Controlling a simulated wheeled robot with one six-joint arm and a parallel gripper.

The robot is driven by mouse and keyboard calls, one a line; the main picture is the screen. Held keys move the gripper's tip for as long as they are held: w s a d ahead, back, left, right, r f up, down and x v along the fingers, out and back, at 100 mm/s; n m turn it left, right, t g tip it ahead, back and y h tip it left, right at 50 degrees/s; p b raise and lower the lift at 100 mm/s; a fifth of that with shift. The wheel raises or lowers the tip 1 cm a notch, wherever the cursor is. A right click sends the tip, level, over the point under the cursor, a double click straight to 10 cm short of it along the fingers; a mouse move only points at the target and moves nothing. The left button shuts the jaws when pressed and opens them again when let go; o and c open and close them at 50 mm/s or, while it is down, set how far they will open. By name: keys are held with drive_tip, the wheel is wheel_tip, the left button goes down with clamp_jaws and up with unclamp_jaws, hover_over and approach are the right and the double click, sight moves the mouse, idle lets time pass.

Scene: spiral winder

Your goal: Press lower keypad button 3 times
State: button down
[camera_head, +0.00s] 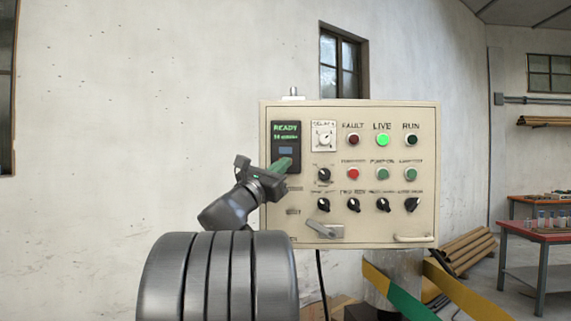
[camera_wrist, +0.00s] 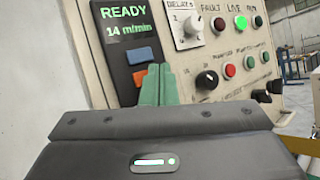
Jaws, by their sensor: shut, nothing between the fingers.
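The keypad (camera_head: 285,135) is a dark upright panel on the left of the cream control box, with a lit green READY screen above two buttons. In the wrist view its screen (camera_wrist: 125,22) reads "READY 14 m/min". The upper button (camera_wrist: 140,54) is blue. The lower button (camera_wrist: 137,80) is orange, and my fingers cover its right part. In the head view my gripper hides the lower button. My gripper (camera_head: 284,163) is shut and empty, with its green fingertips (camera_wrist: 157,70) at the lower button. I cannot tell whether they touch it.
The control box (camera_head: 430,170) also carries a delay dial (camera_head: 324,137), a lit green LIVE lamp (camera_head: 382,140), coloured buttons and several black knobs. A grey lever (camera_head: 324,229) sits at its lower left. Plain wall lies left of the box.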

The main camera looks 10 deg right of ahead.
drive_tip(key=s+b, duration=0.1)
drive_tip(key=s, duration=0.1)
drive_tip(key=s+a, duration=0.1)
drive_tip(key=s, duration=0.1)
drive_tip(key=shift+s+b, duration=0.35)
drive_tip(key=shift+s, duration=0.05)
drive_tip(key=shift+w, duration=0.1)
idle(2.2)
